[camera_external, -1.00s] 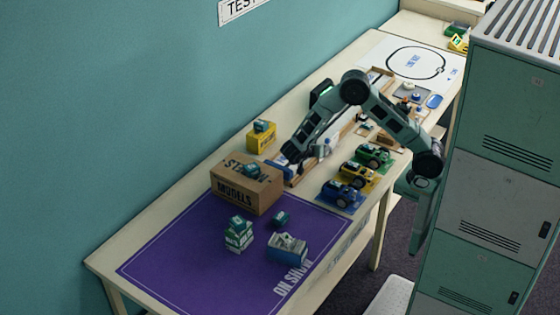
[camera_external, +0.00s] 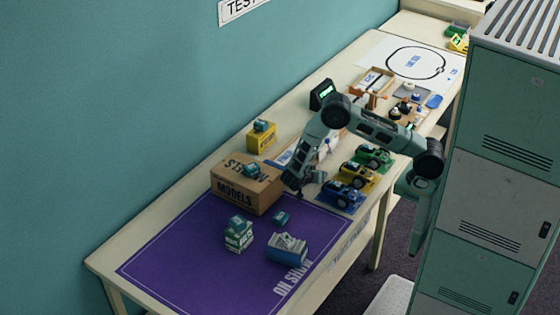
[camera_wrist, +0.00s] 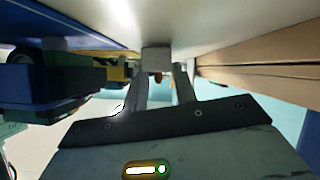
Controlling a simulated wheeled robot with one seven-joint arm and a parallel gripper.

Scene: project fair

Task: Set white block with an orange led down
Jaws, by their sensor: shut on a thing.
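My gripper (camera_external: 294,188) hangs low over the table, between the cardboard box and the blue car. In the wrist view my gripper (camera_wrist: 165,72) has its two fingers shut on the small white block (camera_wrist: 155,58), whose pale face shows at the fingertips. A small orange spot shows just below it, close to the fingers. In the outside view the arm's end hides the block. I cannot tell whether the block touches the table.
The cardboard box (camera_external: 240,193) stands left of my gripper. Blue (camera_external: 343,196), yellow (camera_external: 357,176) and green (camera_external: 374,157) cars stand to its right. The purple mat (camera_external: 180,255) in front holds several small models, with bare room around them.

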